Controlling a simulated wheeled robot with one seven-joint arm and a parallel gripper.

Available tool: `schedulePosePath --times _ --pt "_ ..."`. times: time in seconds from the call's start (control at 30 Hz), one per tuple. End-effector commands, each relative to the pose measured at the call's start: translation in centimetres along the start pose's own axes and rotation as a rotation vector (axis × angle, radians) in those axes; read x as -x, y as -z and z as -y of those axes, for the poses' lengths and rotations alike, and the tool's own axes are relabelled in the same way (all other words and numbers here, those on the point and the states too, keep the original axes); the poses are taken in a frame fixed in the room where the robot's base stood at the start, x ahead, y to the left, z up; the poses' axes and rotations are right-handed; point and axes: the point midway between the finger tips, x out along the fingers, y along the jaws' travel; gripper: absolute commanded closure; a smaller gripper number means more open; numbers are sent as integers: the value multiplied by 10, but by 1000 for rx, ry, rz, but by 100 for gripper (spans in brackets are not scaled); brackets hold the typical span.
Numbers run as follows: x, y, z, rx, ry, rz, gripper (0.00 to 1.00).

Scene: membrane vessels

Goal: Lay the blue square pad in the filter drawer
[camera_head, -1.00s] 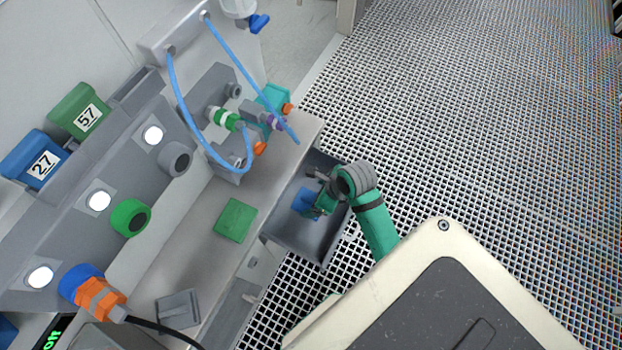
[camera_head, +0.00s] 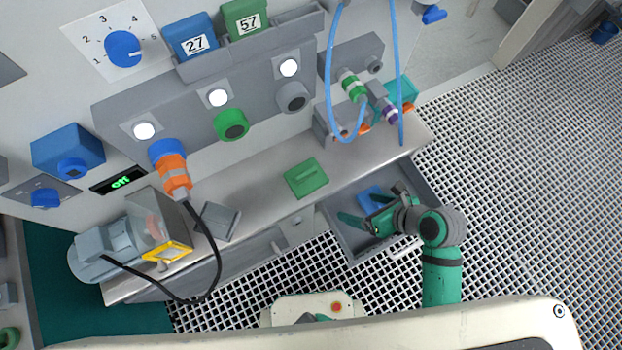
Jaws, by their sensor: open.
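The blue square pad (camera_head: 370,198) lies inside the open grey filter drawer (camera_head: 424,180), toward its back. My gripper (camera_head: 365,222) is open over the drawer, in front of the pad, with its fingers pointing left. The gripper and wrist hide part of the pad and of the drawer floor. The pad looks apart from the fingers, but I cannot tell the exact gap.
A green square pad (camera_head: 306,178) and a grey square piece (camera_head: 222,223) lie on the bench (camera_head: 265,205) left of the drawer. Blue hoses (camera_head: 329,95) hang above the bench near the drawer. Grated floor (camera_head: 530,180) is clear to the right.

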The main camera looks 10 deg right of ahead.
Motion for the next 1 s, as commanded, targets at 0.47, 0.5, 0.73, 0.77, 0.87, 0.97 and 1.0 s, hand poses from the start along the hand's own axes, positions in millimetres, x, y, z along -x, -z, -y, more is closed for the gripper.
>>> schedulePosePath --times 0.47,0.5,0.73,0.77,0.87,0.97,1.0 --pt "54 -65 -202 -968 -760 575 16" --pt "62 -69 -204 -1091 -810 615 16" --pt "80 -58 -193 -1898 -1043 795 16" --pt "78 -52 -192 -2007 -1064 809 16" --pt "68 -30 -192 -2345 -1123 835 16" --pt "56 -12 -198 -2609 -1163 831 16" --pt "52 -6 -201 -2689 -1174 827 16"
